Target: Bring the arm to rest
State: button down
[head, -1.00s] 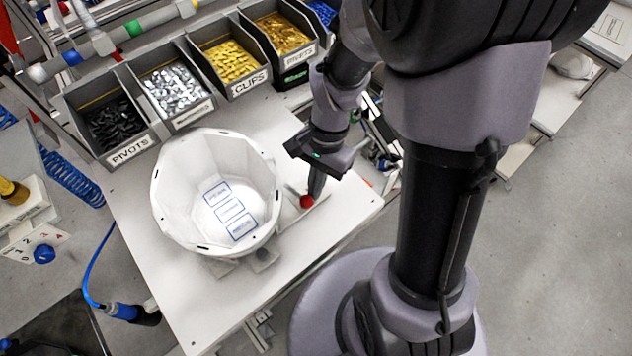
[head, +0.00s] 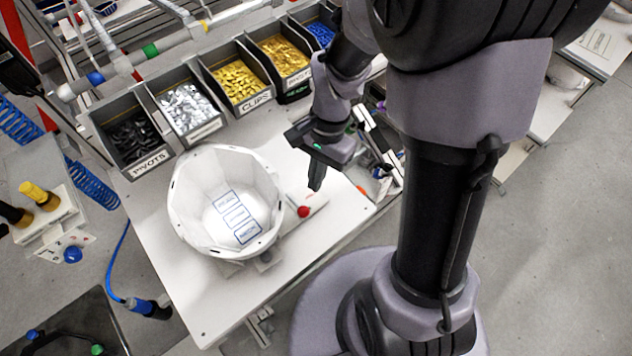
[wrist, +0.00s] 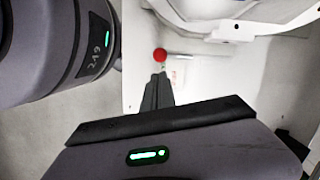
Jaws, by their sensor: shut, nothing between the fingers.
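My gripper (head: 316,184) is shut and empty. In the head view it hangs over the right part of the white table, to the right of the white helmet shell (head: 185,205). The shell is open side up on a stand, with several blue-edged labels inside. A red knob (head: 304,211) is on the table just below and left of my fingertips, apart from them in the head view. In the wrist view my shut fingers (wrist: 158,80) point towards the red knob (wrist: 160,54), and the shell's edge (wrist: 232,33) shows at the top.
Several labelled bins stand along the back of the table, with black pivots (head: 130,138), silver parts (head: 188,107) and yellow clips (head: 237,79). A blue coiled hose (head: 95,186) hangs at left. The table's front area (head: 215,300) is bare.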

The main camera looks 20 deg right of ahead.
jog(key=s+a+r+n+t+b, duration=0.3)
jog(key=s+r+n+t+b, duration=0.2)
jog(key=b, duration=1)
jog(key=shift+s+r+n+t, duration=0.35)
jog(key=shift+s+n+t, duration=0.55)
jog(key=shift+s+t, duration=0.4)
